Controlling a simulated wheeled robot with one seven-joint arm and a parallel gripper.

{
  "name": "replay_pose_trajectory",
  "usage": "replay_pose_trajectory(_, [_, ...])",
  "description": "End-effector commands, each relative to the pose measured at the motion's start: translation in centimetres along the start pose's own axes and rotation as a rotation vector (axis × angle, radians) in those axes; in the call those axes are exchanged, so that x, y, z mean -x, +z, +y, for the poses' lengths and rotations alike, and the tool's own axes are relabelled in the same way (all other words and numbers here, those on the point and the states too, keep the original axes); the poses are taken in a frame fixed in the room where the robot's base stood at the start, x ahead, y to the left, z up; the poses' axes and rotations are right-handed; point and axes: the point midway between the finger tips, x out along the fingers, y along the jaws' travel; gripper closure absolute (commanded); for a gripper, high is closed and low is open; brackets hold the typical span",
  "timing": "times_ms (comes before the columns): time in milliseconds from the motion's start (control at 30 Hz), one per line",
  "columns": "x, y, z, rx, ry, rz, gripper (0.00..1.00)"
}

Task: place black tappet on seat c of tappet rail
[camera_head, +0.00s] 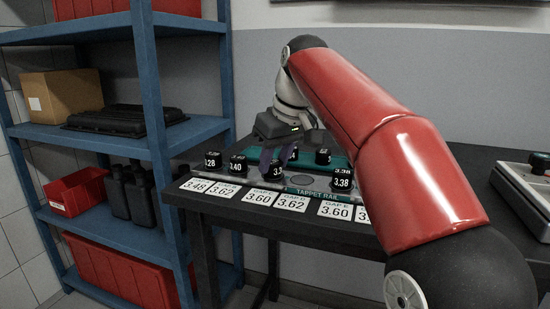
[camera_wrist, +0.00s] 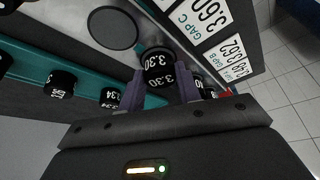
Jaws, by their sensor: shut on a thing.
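My gripper (camera_head: 279,158) is shut on a black tappet (camera_wrist: 160,72) marked 3.30, with one purple finger on each side of it. The tappet also shows below my fingers in the head view (camera_head: 278,171). It is upright over the tappet rail (camera_head: 316,193), close to the card for gap C (camera_wrist: 203,18). I cannot tell whether its underside touches the rail. The spot under it is hidden. An empty round seat (camera_wrist: 112,28) shows beside it in the wrist view.
Tappets marked 3.28 (camera_head: 212,159), 3.40 (camera_head: 238,164) and 3.38 (camera_head: 342,181) stand on the rail. More tappets (camera_wrist: 62,82) stand along a teal strip. Gap cards (camera_head: 292,203) lie along the table's front edge. A blue shelf (camera_head: 155,110) stands at left.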

Motion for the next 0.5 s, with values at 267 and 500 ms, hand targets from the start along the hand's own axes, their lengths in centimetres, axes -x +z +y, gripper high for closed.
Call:
replay_pose_trajectory(267, [-0.08,0.04,0.00,0.000,0.000,0.000,0.41])
replay_pose_trajectory(500, [-0.02,0.03,0.01,0.000,0.000,-0.001,0.41])
